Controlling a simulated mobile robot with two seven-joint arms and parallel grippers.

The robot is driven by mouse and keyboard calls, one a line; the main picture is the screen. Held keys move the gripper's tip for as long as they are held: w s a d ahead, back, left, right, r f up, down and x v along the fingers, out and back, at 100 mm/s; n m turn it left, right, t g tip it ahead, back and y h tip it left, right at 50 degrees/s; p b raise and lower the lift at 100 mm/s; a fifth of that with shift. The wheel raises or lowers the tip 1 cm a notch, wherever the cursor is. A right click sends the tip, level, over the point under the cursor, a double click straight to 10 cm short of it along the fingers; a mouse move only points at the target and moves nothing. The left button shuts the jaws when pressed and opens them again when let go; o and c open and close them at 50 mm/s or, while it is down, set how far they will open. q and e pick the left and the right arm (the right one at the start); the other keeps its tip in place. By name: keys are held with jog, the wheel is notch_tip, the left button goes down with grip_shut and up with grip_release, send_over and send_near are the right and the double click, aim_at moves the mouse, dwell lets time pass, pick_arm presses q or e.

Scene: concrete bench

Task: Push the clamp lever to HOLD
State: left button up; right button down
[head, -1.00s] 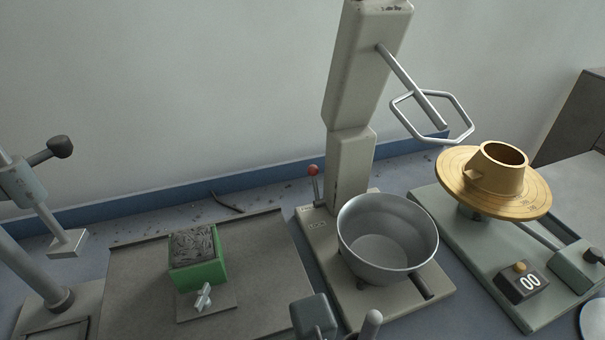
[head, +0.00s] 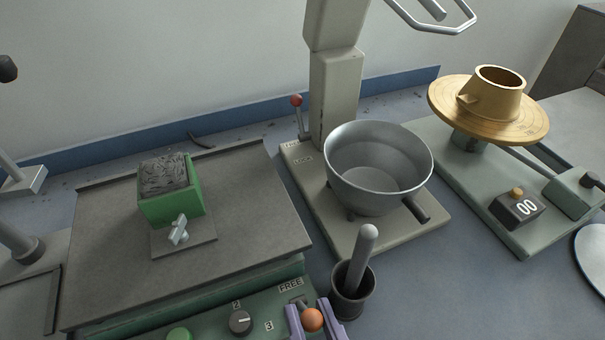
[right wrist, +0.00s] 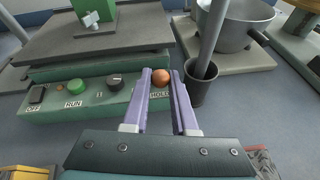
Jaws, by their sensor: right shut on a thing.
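The clamp lever has an orange ball knob (head: 312,320) and sits at the right end of the green control panel (head: 215,322). The FREE label (head: 290,285) shows behind it in the head view. The HOLD label (right wrist: 159,94) shows on the near side in the right wrist view, close to the knob. My right gripper (head: 316,322) is shut on the knob, one purple finger on each side; the fingers hide part of the lever. I cannot tell exactly where the lever stands between the labels. My left gripper is in neither view.
A dark cup with a pestle (head: 360,262) stands just right of my right gripper. A grey plate (head: 250,200) above the panel carries a green mould (head: 172,210). A dial (head: 240,322) and a green RUN button (right wrist: 77,86) are left of the lever. A mixer bowl (head: 378,190) stands behind.

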dwell(0.3)
jog(key=c, duration=1)
grip_release()
jog(key=shift+w, duration=0.1)
jog(key=p+v, duration=0.1)
jog(key=v, duration=0.9)
